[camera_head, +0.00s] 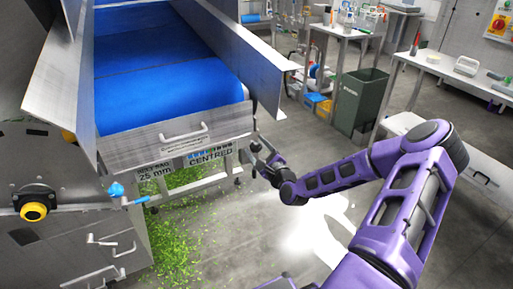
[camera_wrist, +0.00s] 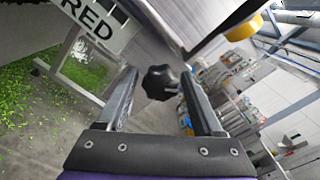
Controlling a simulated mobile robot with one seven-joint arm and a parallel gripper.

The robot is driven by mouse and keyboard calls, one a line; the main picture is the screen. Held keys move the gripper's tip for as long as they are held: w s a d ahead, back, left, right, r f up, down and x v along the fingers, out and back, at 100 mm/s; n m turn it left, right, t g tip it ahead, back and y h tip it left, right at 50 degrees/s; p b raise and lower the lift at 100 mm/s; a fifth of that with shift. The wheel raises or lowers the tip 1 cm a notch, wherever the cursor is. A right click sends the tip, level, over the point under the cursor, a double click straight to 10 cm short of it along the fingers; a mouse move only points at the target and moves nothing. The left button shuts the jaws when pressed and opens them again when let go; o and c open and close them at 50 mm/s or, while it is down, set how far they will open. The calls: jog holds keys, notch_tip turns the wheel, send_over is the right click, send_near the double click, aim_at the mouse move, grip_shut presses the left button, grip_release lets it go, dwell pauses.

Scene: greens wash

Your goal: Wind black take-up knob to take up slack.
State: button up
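The black take-up knob (camera_wrist: 160,83) is a lobed knob in the wrist view, at the end of the conveyor frame. My gripper (camera_wrist: 158,76) is open, with one finger on each side of the knob. A gap shows between the knob and the left finger; the right finger is close to it, and I cannot tell if it touches. In the head view my gripper (camera_head: 262,158) is at the right front corner of the blue-belt conveyor (camera_head: 165,95); the knob is too small to make out clearly there.
A "CENTRED" and "25 mm" sign (camera_head: 208,154) hangs below the conveyor end. A blue-handled valve (camera_head: 116,190) and yellow button (camera_head: 34,211) are at left. Green scraps (camera_head: 175,250) litter the floor. A green bin (camera_head: 361,100) and white table (camera_head: 450,68) stand behind at right.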

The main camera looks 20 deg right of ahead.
jog(key=shift+o, duration=0.6)
jog(key=s, duration=1.7)
jog(key=shift+s+d+p, duration=0.2)
jog(key=shift+d+p, duration=0.15)
jog(key=shift+p, duration=0.1)
